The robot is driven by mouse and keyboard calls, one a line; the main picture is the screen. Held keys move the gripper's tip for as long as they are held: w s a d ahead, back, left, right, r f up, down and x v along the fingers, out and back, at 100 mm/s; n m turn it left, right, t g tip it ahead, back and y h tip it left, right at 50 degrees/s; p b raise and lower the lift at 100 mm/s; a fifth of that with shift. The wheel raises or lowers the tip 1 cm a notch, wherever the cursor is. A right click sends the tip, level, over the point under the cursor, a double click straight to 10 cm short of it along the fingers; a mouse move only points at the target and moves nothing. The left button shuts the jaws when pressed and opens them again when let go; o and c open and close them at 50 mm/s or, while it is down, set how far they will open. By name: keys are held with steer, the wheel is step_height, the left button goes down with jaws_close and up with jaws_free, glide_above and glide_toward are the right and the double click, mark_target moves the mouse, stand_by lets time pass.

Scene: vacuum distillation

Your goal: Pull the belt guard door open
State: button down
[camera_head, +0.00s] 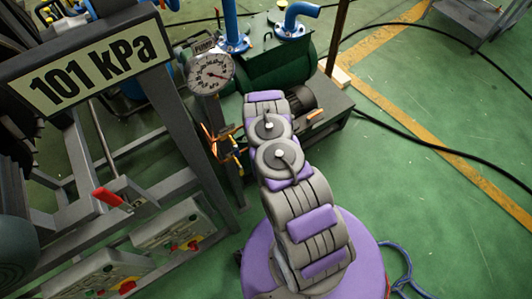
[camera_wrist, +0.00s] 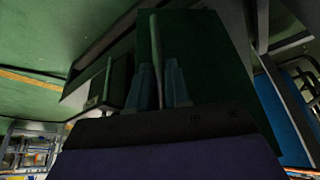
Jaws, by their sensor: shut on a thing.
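In the wrist view a dark green panel, which looks like the belt guard door (camera_wrist: 208,50), stands close in front of me. My gripper (camera_wrist: 159,80) has its two grey-blue fingers on either side of a thin upright edge or bar at this panel, and is shut on it. The exact contact is dark and hard to make out. In the head view my arm reaches toward the green pump unit (camera_head: 262,68). There my gripper is hidden behind the arm, and I cannot tell how far the door stands open.
A grey frame with a "101 kPa" sign (camera_head: 100,65) and a round gauge (camera_head: 210,73) stands left of my arm. A red-handled lever (camera_head: 110,197) juts from it. Black cables (camera_head: 430,145) cross the green floor, which is mostly clear on the right.

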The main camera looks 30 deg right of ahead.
steer(key=s+a, duration=0.2)
steer(key=a, duration=0.1)
steer(key=shift+a+r+p, duration=0.1)
steer(key=shift+a+p, duration=0.15)
steer(key=shift+p, duration=0.05)
steer(key=shift+d, duration=0.2)
steer(key=shift+a, duration=0.1)
steer(key=c, duration=1.2)
jaws_free()
steer(key=shift+a, duration=0.2)
steer(key=shift+o, duration=0.2)
steer(key=shift+d, duration=0.1)
steer(key=p+v, duration=0.3)
steer(key=v, duration=1.4)
